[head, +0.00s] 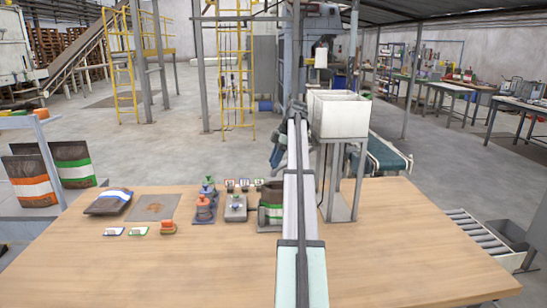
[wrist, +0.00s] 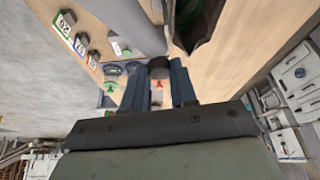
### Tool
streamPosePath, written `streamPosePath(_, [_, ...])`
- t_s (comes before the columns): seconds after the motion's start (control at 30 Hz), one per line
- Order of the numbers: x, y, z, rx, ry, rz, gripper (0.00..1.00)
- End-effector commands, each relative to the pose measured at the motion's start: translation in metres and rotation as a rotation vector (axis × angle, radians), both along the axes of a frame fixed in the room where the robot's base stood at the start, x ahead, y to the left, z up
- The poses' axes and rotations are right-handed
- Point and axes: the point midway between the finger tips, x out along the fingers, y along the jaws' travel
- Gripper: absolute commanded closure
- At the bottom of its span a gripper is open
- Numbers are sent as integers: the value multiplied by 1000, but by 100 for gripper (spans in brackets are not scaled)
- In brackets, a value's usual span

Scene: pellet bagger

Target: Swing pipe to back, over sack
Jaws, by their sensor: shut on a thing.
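My gripper (wrist: 160,92) is shut on a dark round grip (wrist: 159,68), seen between its fingers in the wrist view. A smooth grey shape, probably the pipe (wrist: 128,24), lies just beyond it. The brown sack with a green band (head: 271,208) stands on the table, left of the hopper stand and partly behind my arm. Its dark open mouth (wrist: 207,22) shows at the top of the wrist view, right of the grey shape. In the head view my arm hides the gripper's fingertips and most of the pipe, so its exact angle over the sack cannot be told.
The white hopper (head: 341,116) stands on a grey frame right of my arm. Left on the wooden table (head: 400,250) are a flat sack (head: 109,201), a brown-marked plate (head: 153,207), clamp-like devices (head: 206,205) and small tags. The front and right of the table are clear.

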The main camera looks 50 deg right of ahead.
Motion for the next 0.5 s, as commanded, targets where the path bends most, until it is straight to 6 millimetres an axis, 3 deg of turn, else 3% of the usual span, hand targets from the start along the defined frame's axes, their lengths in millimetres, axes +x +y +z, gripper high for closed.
streamPosePath(0.5, [-11, 5, 0, -2, 1, 69, 100])
